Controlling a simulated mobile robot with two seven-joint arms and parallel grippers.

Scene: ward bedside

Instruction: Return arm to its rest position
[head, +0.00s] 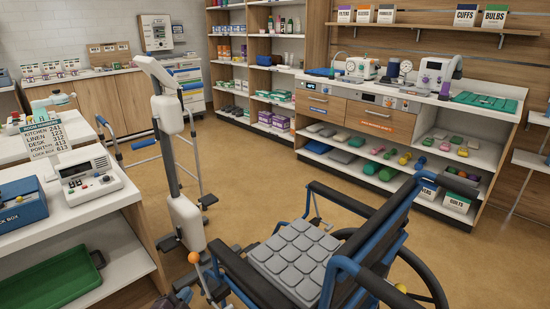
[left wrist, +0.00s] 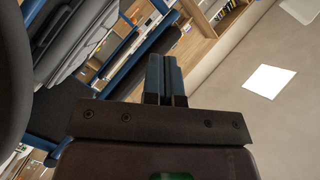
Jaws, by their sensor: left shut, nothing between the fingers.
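My left gripper (left wrist: 165,78) shows in the left wrist view. Its two dark fingers lie together with nothing between them, beyond a brown bracket. In the head view at most a small dark part shows at the bottom edge, and I cannot make out its fingers there. The blue-framed wheelchair (head: 297,262) with a grey segmented cushion stands at the bottom centre of the head view. Blue and dark parts that look like the wheelchair (left wrist: 85,45) fill the left of the wrist view, apart from the fingers. My right gripper is in neither view.
A white stand (head: 183,220) with a tilted top rises left of the wheelchair. A counter (head: 110,205) at left holds a keypad device and a blue box, with a green tray (head: 45,280) below. A stocked shelf unit (head: 330,140) lines the back. Open floor (head: 250,190) lies between.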

